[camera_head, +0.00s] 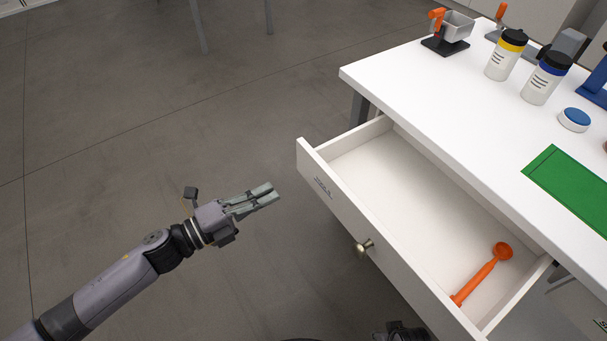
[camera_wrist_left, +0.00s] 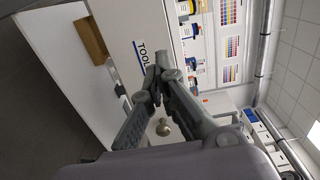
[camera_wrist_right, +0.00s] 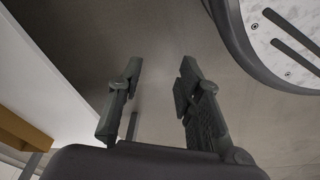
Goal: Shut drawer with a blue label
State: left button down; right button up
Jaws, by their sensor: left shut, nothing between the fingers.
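The white drawer (camera_head: 395,262) is pulled out from under the white table, with its inside showing. Its front has a round metal knob (camera_head: 362,247) and a small label (camera_head: 323,188). In the left wrist view the label (camera_wrist_left: 141,52) has a blue edge and dark lettering, and the knob (camera_wrist_left: 162,128) shows behind the fingers. My left gripper (camera_head: 270,192) is shut and empty, in front of the drawer front and apart from it. My right gripper (camera_wrist_right: 158,85) is open and empty in the right wrist view.
An orange scoop (camera_head: 483,275) lies in the drawer. On the table stand a yellow-banded jar (camera_head: 504,58), a blue-banded jar (camera_head: 545,80), a blue-topped lid (camera_head: 574,119) and a green mat (camera_head: 575,190).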

aim_at(317, 169)
pick_arm(q)
jog(key=x, duration=0.9)
jog(key=shift+w+d, duration=0.15)
jog(key=shift+w, duration=0.05)
jog(key=shift+w+d, duration=0.2)
jog(key=shift+d, duration=0.05)
jog(key=shift+w+d, duration=0.15)
jog(key=shift+d, duration=0.05)
pick_arm(e)
jog(key=shift+s+f, duration=0.15)
jog(key=shift+f, duration=0.25)
jog(key=shift+d, duration=0.15)
